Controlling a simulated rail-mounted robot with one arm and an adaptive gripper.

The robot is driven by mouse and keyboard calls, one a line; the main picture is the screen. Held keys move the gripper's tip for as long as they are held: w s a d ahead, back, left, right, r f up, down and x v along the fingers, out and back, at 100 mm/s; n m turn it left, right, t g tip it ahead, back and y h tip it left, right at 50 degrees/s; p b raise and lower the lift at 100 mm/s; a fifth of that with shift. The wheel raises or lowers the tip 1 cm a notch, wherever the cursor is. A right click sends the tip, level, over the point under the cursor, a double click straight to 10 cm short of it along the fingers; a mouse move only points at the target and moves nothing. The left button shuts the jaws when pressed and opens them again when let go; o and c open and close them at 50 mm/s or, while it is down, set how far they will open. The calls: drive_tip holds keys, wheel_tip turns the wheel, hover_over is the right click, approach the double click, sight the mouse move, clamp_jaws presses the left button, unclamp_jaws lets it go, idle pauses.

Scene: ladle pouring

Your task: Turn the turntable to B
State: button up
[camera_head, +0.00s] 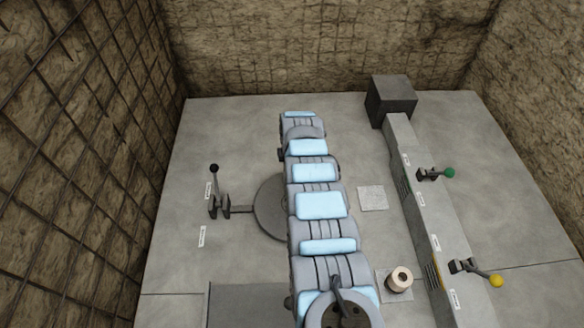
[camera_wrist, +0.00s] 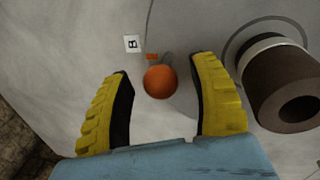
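In the wrist view an orange ball knob (camera_wrist: 159,82) sits between the two yellow fingers of my gripper (camera_wrist: 163,66). The fingers are open, with a gap on both sides of the knob. A short orange and grey piece shows just behind the knob. A white label marked B (camera_wrist: 131,43) lies up and left of it. In the head view a round grey disc (camera_head: 266,208), which may be the turntable, is partly hidden by my arm. My gripper is hidden in the head view.
A dark hollow cylinder (camera_wrist: 286,92) stands close right of my right finger. In the head view a black-knobbed lever (camera_head: 214,169) stands left of the disc. A green-knobbed lever (camera_head: 449,173) and a yellow-knobbed lever (camera_head: 495,281) are at the right, near a small cup (camera_head: 399,280).

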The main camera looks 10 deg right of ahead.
drive_tip(key=shift+d, duration=0.1)
idle(0.3)
drive_tip(key=shift+s+r, duration=0.25)
drive_tip(key=shift+r, duration=0.9)
drive_tip(key=shift+s+r, duration=0.2)
drive_tip(key=shift+r, duration=0.95)
wheel_tip(320, 180, up, 7)
drive_tip(key=s, duration=0.1)
drive_tip(key=shift+s, duration=0.25)
